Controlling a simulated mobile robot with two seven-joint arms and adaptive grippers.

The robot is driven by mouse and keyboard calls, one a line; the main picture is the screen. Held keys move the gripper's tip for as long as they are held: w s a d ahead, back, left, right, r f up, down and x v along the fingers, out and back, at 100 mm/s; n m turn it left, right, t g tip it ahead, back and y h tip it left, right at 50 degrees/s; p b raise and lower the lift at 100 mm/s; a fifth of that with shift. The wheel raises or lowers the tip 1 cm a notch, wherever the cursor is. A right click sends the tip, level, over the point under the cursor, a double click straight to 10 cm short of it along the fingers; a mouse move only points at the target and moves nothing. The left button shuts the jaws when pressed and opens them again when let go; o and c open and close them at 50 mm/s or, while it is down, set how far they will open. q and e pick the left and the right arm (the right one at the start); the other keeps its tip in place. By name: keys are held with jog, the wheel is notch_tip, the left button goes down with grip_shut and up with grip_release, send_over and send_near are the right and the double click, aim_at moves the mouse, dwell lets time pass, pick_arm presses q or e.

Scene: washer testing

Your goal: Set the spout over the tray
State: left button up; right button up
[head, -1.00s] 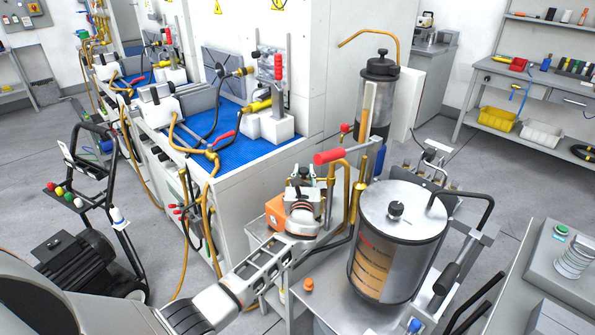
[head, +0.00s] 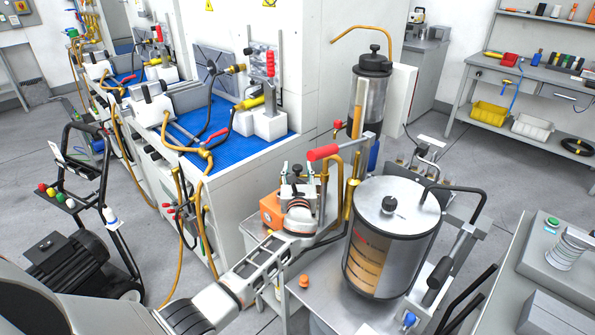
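A bent brass pipe (head: 334,164), which looks like the spout, stands beside the lidded cylinder (head: 392,240). A red grip (head: 322,152) is at its top. My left gripper (head: 298,178) is just left of this pipe, above the front cart, with its fingers pointing away from me. Its two finger pads stand apart with a dark knob-like part showing between them. I cannot tell whether they touch it. No tray is plainly recognisable; the bare cart top (head: 342,312) is below the cylinder. My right gripper is not in view.
An orange block (head: 271,208) lies close to my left gripper. A tall dark-topped cylinder (head: 369,95) with a thin copper tube (head: 362,29) stands behind. The blue-matted bench (head: 232,140) is at the left, a grey console (head: 557,265) at the right.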

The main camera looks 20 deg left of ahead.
pick_arm(q)
jog(key=v, duration=1.2)
jog(key=shift+s+f, duration=0.1)
jog(key=shift+f, duration=0.05)
